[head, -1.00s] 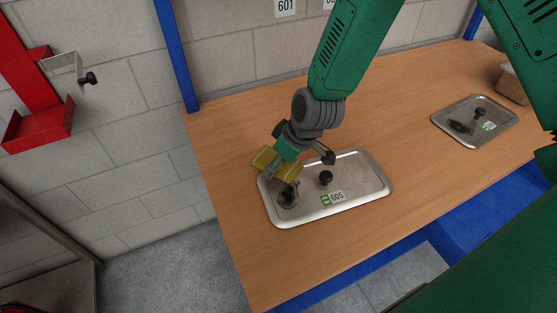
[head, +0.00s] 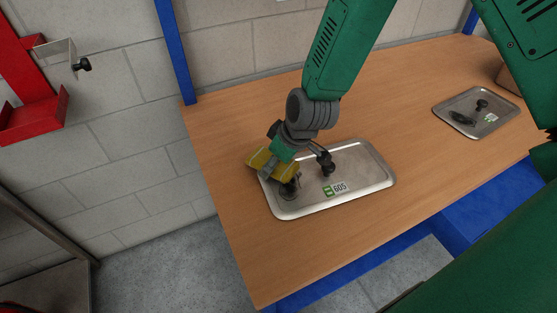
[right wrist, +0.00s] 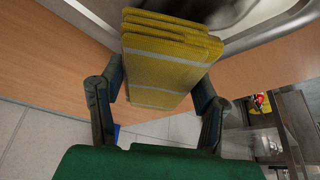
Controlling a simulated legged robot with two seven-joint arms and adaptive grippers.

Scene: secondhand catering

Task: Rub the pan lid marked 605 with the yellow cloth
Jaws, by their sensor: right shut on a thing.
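The pan lid marked 605 (head: 362,172) lies flat on the wooden bench, a rectangular steel lid with a black knob (head: 327,169) and a white and green label (head: 336,188). My right gripper (head: 276,170) is over its left end, shut on the yellow cloth (head: 261,159). The right wrist view shows the folded, grey-striped cloth (right wrist: 165,60) between both fingers of the gripper (right wrist: 158,88). The cloth is at the lid's left end; I cannot tell whether it touches the surface. The gripper partly hides the cloth and that end. My left gripper is not in view.
Another steel lid (head: 494,108) with a black knob lies at the bench's right. A brown container (head: 509,78) stands behind it. A blue post (head: 176,55) rises at the bench's back left corner. The wooden bench (head: 225,215) is clear around the 605 lid.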

